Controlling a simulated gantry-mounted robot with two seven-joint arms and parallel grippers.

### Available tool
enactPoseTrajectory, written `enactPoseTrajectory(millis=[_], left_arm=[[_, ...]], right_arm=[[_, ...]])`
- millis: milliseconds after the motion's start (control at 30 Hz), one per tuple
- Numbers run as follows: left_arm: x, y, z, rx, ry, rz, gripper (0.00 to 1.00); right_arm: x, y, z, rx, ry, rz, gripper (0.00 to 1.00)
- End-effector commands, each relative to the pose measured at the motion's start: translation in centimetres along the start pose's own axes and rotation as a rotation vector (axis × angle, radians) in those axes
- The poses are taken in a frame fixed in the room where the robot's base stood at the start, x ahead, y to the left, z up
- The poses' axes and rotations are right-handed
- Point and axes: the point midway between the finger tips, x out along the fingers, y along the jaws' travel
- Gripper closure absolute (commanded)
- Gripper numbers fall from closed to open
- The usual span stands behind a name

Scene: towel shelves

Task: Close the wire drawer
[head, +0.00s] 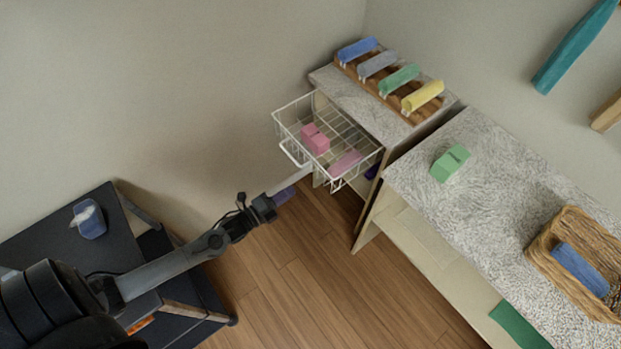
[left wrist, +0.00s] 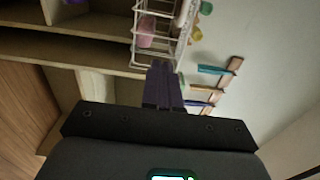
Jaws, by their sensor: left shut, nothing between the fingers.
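The white wire drawer (head: 365,166) sticks out from the small shelf unit and stands open. A pink block (head: 314,140) and a pink rolled towel (head: 346,163) lie in it. Its front has a white handle (head: 291,153). My left gripper (head: 285,194) is shut and empty, just in front of and below the drawer's front in the head view. In the left wrist view its closed purple fingers (left wrist: 163,82) point at the wire drawer (left wrist: 137,48); I cannot tell whether they touch it. My right gripper is not in view.
The shelf unit's top (head: 350,94) carries a wooden rack (head: 409,111) with several rolled towels. A speckled counter (head: 480,195) at right holds a green block (head: 450,163) and a wicker basket (head: 540,251). A dark table (head: 45,240) stands at left. Wooden floor (head: 310,275) lies clear between.

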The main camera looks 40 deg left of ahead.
Motion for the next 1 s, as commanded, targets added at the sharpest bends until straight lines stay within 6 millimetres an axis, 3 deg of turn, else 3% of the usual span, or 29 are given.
enactPoseTrajectory(millis=[200,500,1000], left_arm=[[4.3,0.0,0.0,-0.002,-0.001,-0.004,1.0],[8.3,0.0,-0.1,-0.002,0.0,-0.001,1.0],[9.5,0.0,-0.1,-0.002,0.001,0.0,1.0]], right_arm=[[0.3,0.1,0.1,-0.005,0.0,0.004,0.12],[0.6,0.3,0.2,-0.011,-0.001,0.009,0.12],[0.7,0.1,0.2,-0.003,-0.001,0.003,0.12]])
